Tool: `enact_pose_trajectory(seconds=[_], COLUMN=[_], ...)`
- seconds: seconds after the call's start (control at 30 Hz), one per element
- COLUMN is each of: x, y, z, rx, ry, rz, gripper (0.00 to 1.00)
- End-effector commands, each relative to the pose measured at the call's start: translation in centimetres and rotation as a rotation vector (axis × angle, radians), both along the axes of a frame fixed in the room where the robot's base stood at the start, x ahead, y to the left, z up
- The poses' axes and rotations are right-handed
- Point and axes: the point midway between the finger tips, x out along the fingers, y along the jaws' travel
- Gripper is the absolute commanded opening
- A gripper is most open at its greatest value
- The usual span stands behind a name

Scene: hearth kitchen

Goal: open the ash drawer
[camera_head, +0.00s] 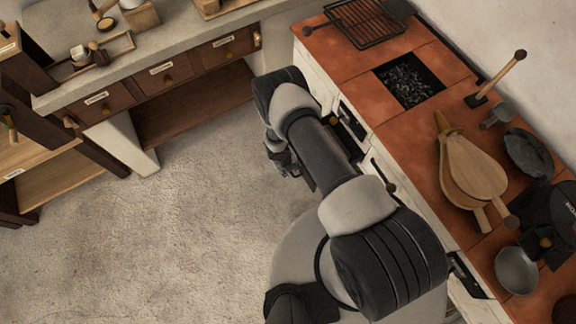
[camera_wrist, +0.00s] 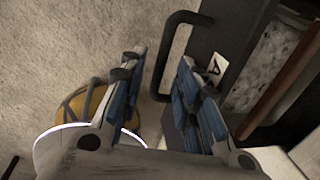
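My gripper (camera_wrist: 162,65) is open in the wrist view, with its blue-padded fingers apart. A black bar handle (camera_wrist: 181,20) shows between the fingertips; I cannot tell whether either finger touches it. The handle is fixed to a dark drawer front (camera_wrist: 205,45) that bears a small white label (camera_wrist: 216,69). Behind that front is a grey, speckled surface (camera_wrist: 268,65), which looks like ash inside the drawer. In the head view my gripper (camera_head: 281,163) is low beside the hearth front, and my arm hides most of the drawer there.
The brick-red hearth top (camera_head: 370,65) carries a grill rack (camera_head: 365,22), wooden bellows (camera_head: 470,170) and a metal bowl (camera_head: 516,270). A counter with labelled drawers (camera_head: 165,75) stands at the back left. The stone floor (camera_head: 190,220) left of my arm is clear.

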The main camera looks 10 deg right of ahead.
Motion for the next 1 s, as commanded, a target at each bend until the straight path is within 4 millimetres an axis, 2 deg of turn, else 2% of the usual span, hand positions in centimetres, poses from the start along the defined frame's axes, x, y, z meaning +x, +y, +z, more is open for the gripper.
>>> enact_pose_trajectory(seconds=[0.17,0.4,0.6,0.77,1.0], x=[0.1,-0.3,-0.6,-0.7,-0.8], y=[0.5,1.3,1.9,2.0,2.0], z=[2.3,7.4,10.5,11.5,11.7], rx=[0.001,0.001,0.001,0.0,0.0], ry=[-0.002,-0.002,-0.002,-0.001,0.0], rz=[0.004,0.003,0.001,0.0,0.0], gripper=[0.3,0.3,0.3,0.3,0.3])
